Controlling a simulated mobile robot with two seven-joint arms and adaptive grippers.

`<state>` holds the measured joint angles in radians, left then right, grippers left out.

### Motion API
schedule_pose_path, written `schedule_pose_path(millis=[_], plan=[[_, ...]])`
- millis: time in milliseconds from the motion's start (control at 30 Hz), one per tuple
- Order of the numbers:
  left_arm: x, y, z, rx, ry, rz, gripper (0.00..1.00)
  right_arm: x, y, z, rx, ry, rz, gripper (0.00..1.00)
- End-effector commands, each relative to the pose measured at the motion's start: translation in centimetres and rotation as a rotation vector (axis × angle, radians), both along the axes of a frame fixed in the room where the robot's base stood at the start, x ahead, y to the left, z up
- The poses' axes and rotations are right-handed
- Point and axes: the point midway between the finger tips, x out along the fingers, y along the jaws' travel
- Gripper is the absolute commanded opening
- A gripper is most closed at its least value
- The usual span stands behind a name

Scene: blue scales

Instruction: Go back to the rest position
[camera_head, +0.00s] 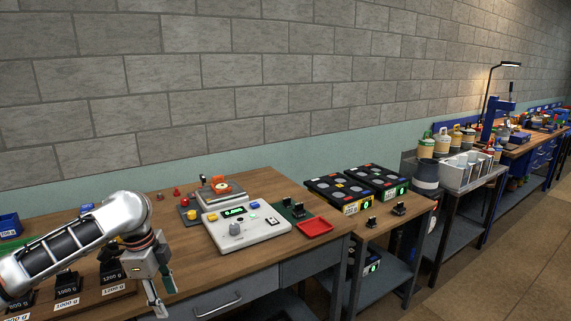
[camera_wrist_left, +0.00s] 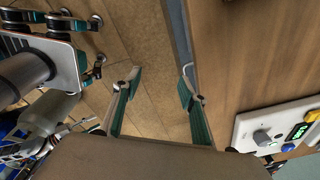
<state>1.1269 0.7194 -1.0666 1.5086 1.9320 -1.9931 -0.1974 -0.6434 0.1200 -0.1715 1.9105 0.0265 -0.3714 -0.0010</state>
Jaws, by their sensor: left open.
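My left arm comes in from the left in the head view. Its gripper (camera_head: 160,294) hangs fingers-down in front of the wooden bench (camera_head: 185,264), near its front edge. In the left wrist view the two teal-padded fingers of this gripper (camera_wrist_left: 160,84) are wide apart, with nothing between them. Below them that view shows the tiled floor (camera_wrist_left: 150,40) and the bench edge. My right gripper is in neither view.
A grey scale (camera_head: 250,228) stands on the bench, with a red tray (camera_head: 315,227) at its right. Labelled black weights (camera_head: 67,281) stand in a row by my left arm. A drawer (camera_head: 232,300) is under the bench top. Open floor (camera_head: 500,275) lies at the right.

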Motion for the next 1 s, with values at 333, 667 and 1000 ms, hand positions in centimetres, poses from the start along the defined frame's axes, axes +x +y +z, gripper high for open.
schedule_pose_path(millis=[333, 667, 1000], plan=[[-3.2, -11.4, -12.7, -0.247, -0.076, 0.192, 0.42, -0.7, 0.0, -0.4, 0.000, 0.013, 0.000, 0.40], [-7.6, -17.8, -20.2, -0.497, -0.177, 0.475, 0.42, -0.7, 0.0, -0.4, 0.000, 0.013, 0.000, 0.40], [-13.7, -16.8, -25.0, -0.655, -0.326, 0.815, 0.42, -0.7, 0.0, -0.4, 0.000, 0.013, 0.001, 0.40]])
